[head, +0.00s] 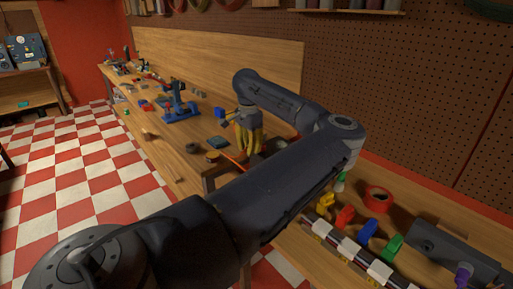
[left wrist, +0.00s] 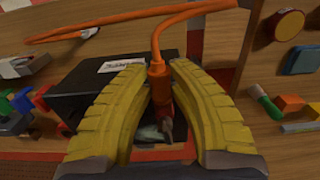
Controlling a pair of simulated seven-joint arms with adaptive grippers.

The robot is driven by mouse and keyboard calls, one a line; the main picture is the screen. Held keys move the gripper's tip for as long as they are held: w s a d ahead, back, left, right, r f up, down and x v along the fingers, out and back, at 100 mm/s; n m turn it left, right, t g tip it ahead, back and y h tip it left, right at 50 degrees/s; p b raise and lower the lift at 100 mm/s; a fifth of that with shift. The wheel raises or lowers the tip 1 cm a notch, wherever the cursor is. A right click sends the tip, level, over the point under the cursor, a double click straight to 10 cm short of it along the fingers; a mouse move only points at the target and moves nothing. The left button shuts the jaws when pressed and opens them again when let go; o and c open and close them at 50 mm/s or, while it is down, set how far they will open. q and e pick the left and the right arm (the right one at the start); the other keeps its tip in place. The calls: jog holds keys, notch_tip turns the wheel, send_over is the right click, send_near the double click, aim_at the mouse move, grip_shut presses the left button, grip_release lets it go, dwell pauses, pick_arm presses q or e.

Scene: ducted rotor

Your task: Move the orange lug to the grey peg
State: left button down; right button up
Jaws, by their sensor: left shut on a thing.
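My left gripper (head: 247,140) has yellow ribbed fingers and points down over the wooden bench. In the left wrist view the two fingers (left wrist: 165,150) close around the orange lug (left wrist: 157,75), which stands upright between them. An orange cable (left wrist: 100,24) runs from the lug's top and bends away to both sides. Below the lug is a dark red part, and a greyish shape (left wrist: 150,133) shows between the fingers. I cannot tell whether that shape is the grey peg. My right gripper is in neither view.
A black box (left wrist: 85,78) with a white label stands close behind the fingers. A blue stand (head: 180,105) is farther along the bench. A red tape roll (head: 377,198) and several coloured clips (head: 367,232) lie at the near right. A pegboard wall (head: 400,85) rises behind.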

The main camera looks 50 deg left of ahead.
pick_arm(q)
jog(key=shift+s, duration=1.1)
jog(key=shift+s, duration=0.1)
jog(key=shift+r, duration=0.15)
jog(key=shift+s+a+r, duration=0.1)
jog(key=shift+s+r, duration=0.15)
jog(key=shift+r, duration=0.45)
jog(key=shift+s+r, duration=0.25)
jog(key=shift+r, duration=0.4)
jog(key=shift+r, duration=0.1)
jog(key=w+d+f, duration=0.1)
jog(key=d+f, duration=0.2)
jog(key=d, duration=0.5)
jog(key=shift+w, duration=0.2)
